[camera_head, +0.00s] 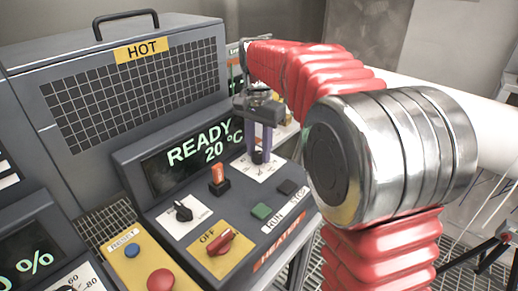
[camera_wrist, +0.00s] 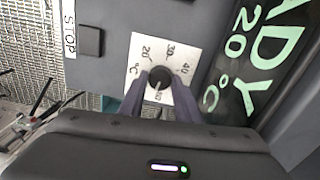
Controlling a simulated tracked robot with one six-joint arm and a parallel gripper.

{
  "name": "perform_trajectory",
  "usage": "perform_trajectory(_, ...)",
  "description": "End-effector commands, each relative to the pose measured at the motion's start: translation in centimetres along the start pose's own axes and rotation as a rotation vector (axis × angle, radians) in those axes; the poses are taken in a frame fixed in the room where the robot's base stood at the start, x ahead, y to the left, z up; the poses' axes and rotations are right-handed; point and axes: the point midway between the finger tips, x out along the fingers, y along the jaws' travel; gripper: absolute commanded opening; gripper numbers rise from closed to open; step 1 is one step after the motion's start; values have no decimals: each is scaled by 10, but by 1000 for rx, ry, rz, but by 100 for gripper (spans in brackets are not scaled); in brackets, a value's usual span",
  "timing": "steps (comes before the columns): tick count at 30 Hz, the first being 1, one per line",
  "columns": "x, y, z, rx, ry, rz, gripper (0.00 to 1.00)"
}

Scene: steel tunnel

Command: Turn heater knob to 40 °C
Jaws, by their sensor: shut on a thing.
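The heater knob (camera_wrist: 159,77) is a small round black knob on a white dial plate (camera_wrist: 170,45) marked 20, 30, 40 and °C. In the head view the knob (camera_head: 258,157) sits at the right of the heater panel. My gripper (camera_wrist: 162,88) is shut on the knob, with one purple-grey finger on each side of it. It also shows in the head view (camera_head: 260,146), reaching down from above. A light mark shows at the knob's lower edge, but I cannot tell its pointing direction. The heater display (camera_head: 188,155) reads READY 20 °C.
Left of the knob are an orange-topped switch (camera_head: 218,178), a black rotary knob (camera_head: 182,211) and a red OFF switch (camera_head: 222,241). A green RUN button (camera_head: 261,211) and a dark STOP button (camera_head: 287,187) are close by. A grilled HOT box (camera_head: 135,95) stands behind.

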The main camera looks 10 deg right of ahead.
Motion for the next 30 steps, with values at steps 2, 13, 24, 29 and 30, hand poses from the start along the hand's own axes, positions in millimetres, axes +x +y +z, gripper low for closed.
perform_trajectory(2, -1, -1, -1, 43, 5, -5, 8)
perform_trajectory(13, -2, -1, -1, 137, 5, -6, 8)
perform_trajectory(24, -2, -2, -1, 137, 6, -7, 33)
perform_trajectory(29, -1, -1, -1, 137, 4, -5, 44)
perform_trajectory(30, -1, -1, -1, 137, 3, -4, 47)
